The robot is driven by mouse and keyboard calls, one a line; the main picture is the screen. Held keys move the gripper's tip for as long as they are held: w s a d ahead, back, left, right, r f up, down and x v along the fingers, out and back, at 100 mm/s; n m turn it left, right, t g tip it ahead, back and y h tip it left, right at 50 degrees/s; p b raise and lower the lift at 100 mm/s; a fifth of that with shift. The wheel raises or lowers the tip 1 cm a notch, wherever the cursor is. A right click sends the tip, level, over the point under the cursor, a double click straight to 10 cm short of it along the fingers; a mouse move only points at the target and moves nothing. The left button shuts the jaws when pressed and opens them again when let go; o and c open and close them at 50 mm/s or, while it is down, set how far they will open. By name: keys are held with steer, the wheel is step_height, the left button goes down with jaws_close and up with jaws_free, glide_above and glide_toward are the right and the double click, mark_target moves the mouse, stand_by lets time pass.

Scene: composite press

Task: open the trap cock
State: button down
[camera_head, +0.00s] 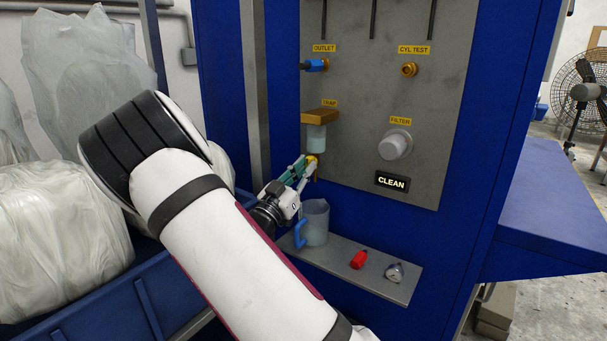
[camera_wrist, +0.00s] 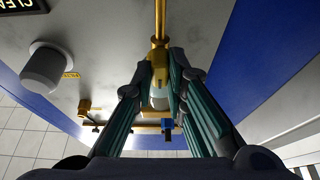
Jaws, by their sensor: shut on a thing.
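The trap (camera_head: 320,117) is a brass block on the grey panel with a pale clear bowl (camera_head: 316,138) under it. Below the bowl is the yellow trap cock (camera_head: 313,161), with a thin brass spout pointing down. My gripper (camera_head: 304,168) comes in from the left, its teal fingers closed at the cock. In the wrist view, which is upside down, the fingertips (camera_wrist: 160,62) pinch the yellow cock (camera_wrist: 158,67) from both sides. The brass spout (camera_wrist: 160,22) runs up the picture from it. The fingers hide part of the cock, so I cannot tell its handle angle.
A clear jug (camera_head: 316,223) with a blue handle stands on the shelf (camera_head: 385,281) below, near my gripper. A red item (camera_head: 358,259) and a small gauge (camera_head: 394,272) lie further right. The white filter (camera_head: 395,144) and lit CLEAN sign (camera_head: 392,181) are right of the trap.

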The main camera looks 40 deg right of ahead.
stand_by(0.5)
steer(key=c, duration=1.6)
jaws_free()
steer(key=v, duration=1.2)
steer(key=shift+f, duration=0.15)
